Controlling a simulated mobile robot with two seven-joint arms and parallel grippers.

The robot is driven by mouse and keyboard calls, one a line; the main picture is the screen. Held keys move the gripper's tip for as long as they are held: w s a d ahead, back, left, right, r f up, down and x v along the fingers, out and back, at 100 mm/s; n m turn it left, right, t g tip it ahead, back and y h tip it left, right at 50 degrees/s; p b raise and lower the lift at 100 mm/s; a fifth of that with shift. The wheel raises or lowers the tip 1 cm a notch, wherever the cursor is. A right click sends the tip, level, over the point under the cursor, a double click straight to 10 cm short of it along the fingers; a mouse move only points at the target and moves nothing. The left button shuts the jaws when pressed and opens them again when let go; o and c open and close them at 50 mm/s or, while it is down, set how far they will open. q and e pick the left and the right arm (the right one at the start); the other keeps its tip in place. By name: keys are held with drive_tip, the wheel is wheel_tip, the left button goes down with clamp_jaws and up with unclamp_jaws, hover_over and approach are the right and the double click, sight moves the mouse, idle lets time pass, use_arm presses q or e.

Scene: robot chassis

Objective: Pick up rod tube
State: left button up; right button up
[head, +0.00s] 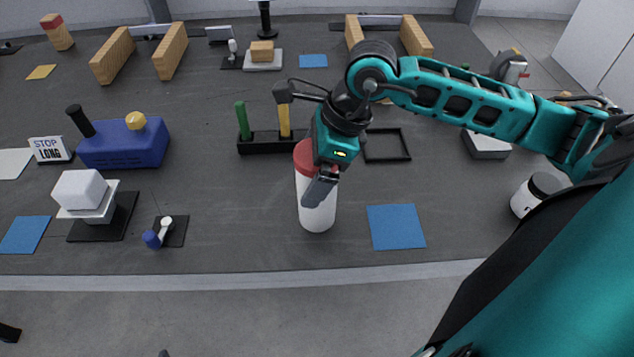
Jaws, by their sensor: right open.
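A white cylindrical tube with a red top (316,217) stands upright on the dark grey table, just left of a blue square; I take it to be the rod tube. My right gripper (320,190) comes in from the right and points down at the tube. It is open, with a grey finger in front of the tube's upper part. The gripper hides part of the red top and the tube's upper right side. I cannot tell whether the fingers touch the tube.
A black square frame (400,146) lies to the right. A blue square (396,227) is beside the tube. A blue box (125,150) stands left.

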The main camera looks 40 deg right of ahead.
drive_tip(key=shift+c, duration=0.2)
drive_tip(key=c, duration=1.4)
drive_tip(key=shift+r, duration=0.1)
drive_tip(key=shift+r, duration=0.1)
